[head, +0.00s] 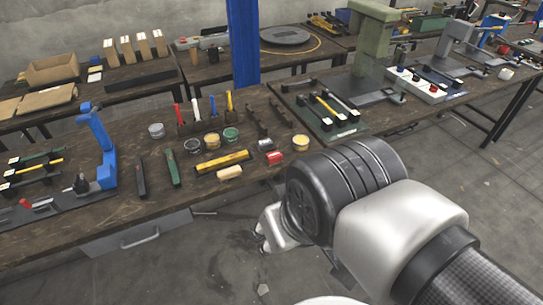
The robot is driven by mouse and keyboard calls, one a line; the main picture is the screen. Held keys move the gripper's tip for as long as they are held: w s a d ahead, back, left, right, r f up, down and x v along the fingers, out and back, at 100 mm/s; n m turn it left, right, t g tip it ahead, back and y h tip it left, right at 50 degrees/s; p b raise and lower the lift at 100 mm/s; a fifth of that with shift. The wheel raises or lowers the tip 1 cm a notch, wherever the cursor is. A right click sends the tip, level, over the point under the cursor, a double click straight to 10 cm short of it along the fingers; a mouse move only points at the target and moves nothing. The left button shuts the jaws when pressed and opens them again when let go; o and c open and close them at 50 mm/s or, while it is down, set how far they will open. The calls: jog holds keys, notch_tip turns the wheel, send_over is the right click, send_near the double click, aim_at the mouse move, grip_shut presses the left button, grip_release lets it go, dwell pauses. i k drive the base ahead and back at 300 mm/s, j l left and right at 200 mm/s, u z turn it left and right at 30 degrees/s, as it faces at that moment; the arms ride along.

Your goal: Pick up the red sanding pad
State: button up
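A small red block, which looks like the red sanding pad (275,158), lies on the wooden workbench (130,211) near its front edge, left of a yellow-topped tin. My gripper (264,238) is in front of the bench, below and slightly left of the red pad in the picture, apart from it. Its fingers are small and partly hidden by my wrist, so I cannot tell whether they are open or shut. No object shows in it.
Near the pad are a yellow-topped tin (300,143), a grey tin (265,145), a cream block (229,173) and a yellow level (222,161). A blue press (102,150) stands left and a green press (371,45) right. A blue post (243,45) rises behind. Floor in front is clear.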

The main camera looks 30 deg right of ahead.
aim_at(273, 158)
jog(key=i+l+z, duration=0.1)
jog(key=i+z, duration=0.65)
jog(key=i+j+z, duration=0.1)
jog(key=i+z, duration=0.3)
jog(key=k, duration=0.1)
